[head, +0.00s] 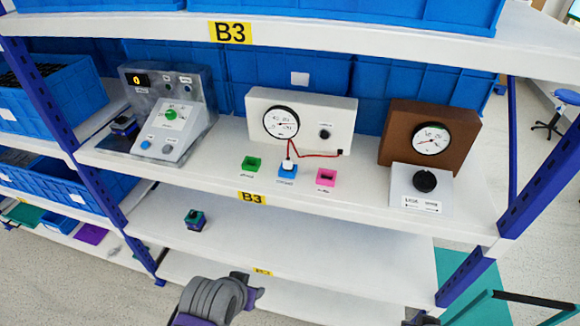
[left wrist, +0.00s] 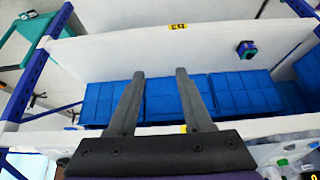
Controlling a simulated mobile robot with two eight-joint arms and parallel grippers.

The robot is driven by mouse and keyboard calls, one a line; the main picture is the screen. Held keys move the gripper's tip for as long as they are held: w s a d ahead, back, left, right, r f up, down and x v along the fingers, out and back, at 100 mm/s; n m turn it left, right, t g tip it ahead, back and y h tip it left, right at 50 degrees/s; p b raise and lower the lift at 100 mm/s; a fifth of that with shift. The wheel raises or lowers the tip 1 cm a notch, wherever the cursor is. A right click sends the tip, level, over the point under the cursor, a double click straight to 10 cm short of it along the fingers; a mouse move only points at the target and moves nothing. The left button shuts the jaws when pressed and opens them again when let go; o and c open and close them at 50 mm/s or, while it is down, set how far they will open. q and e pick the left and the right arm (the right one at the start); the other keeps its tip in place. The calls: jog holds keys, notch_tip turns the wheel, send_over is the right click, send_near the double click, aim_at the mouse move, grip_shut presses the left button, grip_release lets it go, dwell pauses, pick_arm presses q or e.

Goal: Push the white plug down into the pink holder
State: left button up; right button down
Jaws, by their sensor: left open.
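The white plug (head: 288,164) stands in the blue holder (head: 287,172) on the upper shelf, with a red cable running from it to the white gauge box (head: 298,120). The pink holder (head: 326,177) is to its right and looks empty. My left gripper (left wrist: 160,73) is open and empty in the left wrist view, its two dark fingers apart. In the head view my left arm shows at the bottom, below and in front of the shelf, well away from the plug; its fingers are hard to make out there.
A green holder (head: 251,164) stands left of the blue one. A grey control panel (head: 168,115) is at the left, and a brown gauge box (head: 430,133) with a black knob (head: 425,181) at the right. Blue bins (head: 300,70) stand behind. A small dark device (head: 195,220) sits on the lower shelf.

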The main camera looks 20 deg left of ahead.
aim_at(287, 165)
dwell(0.4)
